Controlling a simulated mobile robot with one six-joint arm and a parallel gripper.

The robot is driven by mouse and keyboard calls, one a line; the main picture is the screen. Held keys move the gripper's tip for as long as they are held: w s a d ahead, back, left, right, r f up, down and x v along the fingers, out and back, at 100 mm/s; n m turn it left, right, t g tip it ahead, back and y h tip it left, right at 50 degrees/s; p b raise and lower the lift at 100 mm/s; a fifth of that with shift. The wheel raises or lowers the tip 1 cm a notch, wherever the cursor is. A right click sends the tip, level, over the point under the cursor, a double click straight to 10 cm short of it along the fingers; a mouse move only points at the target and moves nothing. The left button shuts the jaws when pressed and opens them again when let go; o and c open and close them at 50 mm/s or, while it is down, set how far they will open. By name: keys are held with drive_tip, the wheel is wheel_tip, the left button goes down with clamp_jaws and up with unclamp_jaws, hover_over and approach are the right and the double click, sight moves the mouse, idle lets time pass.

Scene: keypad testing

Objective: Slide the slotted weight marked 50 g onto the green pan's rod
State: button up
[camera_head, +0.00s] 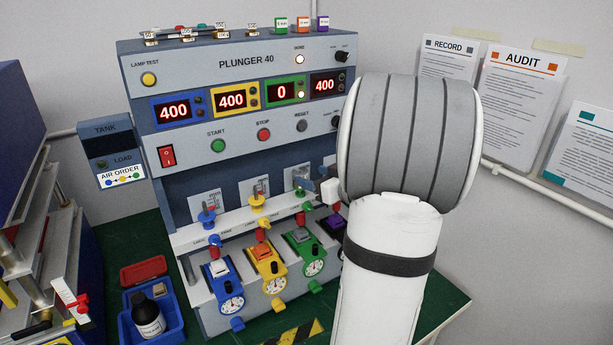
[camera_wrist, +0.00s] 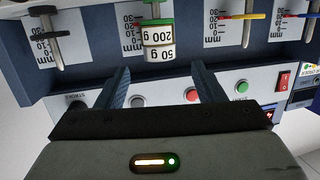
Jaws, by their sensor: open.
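The weight marked 50 g (camera_wrist: 159,54) is a short white cylinder, upside down in the wrist view. It sits on a weight marked 200 g (camera_wrist: 158,36), in line with the green pan (camera_wrist: 158,22). The rod inside the stack is hidden. In the head view the green pan (camera_head: 301,207) is small, and my arm crosses close to it. My gripper (camera_wrist: 160,70) is open and empty. Its two dark blue fingers stand apart, with the stack beyond and between their tips, and neither finger visibly touches it.
The machine's blue pan (camera_head: 207,217) and yellow pan (camera_head: 257,203) are left of the green one. Displays read 400, 400, 0 and 400; the green display (camera_head: 284,92) reads 0. More small weights (camera_head: 186,34) stand on top. A blue bin (camera_head: 152,315) holds a dark bottle.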

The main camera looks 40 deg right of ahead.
drive_tip(key=v, duration=0.3)
drive_tip(key=shift+s, duration=0.25)
drive_tip(key=shift+w, duration=0.1)
drive_tip(key=w+a+r+m+g+h, duration=0.2)
drive_tip(key=a+m+g+h, duration=0.1)
drive_tip(key=a+h, duration=0.35)
drive_tip(key=s+a+f+g+y, duration=0.2)
drive_tip(key=s+a+f+g, duration=0.1)
drive_tip(key=s+a, duration=0.6)
drive_tip(key=s+a+f+n+g+y, duration=0.1)
drive_tip(key=s+a+f+g+y, duration=0.1)
drive_tip(key=s+a+g, duration=0.4)
drive_tip(key=s+a+f, duration=0.1)
drive_tip(key=s+a, duration=0.2)
drive_tip(key=a, duration=0.3)
drive_tip(key=shift+s+a+f+n, duration=0.2)
drive_tip(key=shift+s+f+n, duration=0.1)
drive_tip(key=shift+s+f, duration=0.1)
